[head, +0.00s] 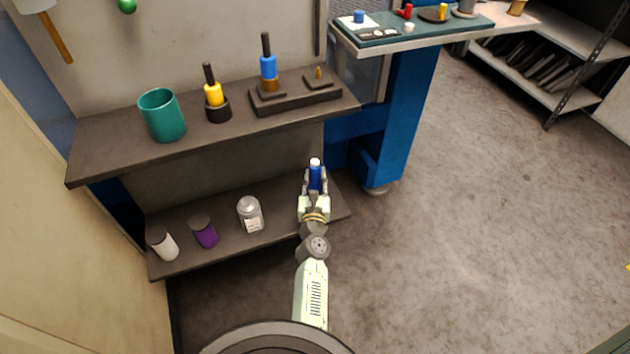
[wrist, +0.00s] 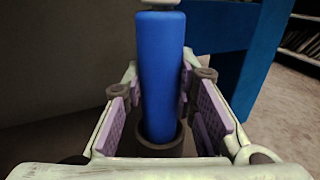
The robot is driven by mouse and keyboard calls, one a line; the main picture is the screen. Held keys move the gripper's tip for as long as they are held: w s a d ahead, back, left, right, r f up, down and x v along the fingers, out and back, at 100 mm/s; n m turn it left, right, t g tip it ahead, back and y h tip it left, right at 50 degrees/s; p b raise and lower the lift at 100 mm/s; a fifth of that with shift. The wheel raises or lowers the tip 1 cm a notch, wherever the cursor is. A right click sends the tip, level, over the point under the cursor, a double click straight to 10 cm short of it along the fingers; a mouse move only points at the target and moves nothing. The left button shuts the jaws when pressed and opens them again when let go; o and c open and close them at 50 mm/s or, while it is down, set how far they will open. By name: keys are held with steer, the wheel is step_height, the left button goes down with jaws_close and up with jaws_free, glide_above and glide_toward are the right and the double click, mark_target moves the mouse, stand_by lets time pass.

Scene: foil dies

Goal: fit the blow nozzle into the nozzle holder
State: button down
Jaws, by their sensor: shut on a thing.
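A blue cylinder with a white tip, which I take to be the blow nozzle (head: 315,178), stands upright in my gripper (head: 314,190). It also fills the middle of the wrist view (wrist: 161,70), with purple-padded fingers on both sides. My gripper is shut on it. A dark ring (wrist: 158,145) surrounds its lower end in the wrist view; I take this for the nozzle holder, but cannot tell whether the nozzle is fully seated in it. The ring is hidden behind my gripper in the head view.
The lower shelf (head: 278,228) holds a white cup (head: 163,245), a purple cup (head: 204,231) and a clear jar (head: 250,214). The upper shelf (head: 110,147) holds a teal cup (head: 162,115), a yellow tool (head: 213,93) and a dark fixture block (head: 296,97). A blue post (head: 405,100) stands behind right.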

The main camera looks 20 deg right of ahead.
steer(key=shift+f, duration=0.1)
steer(key=c, duration=1.3)
jaws_free()
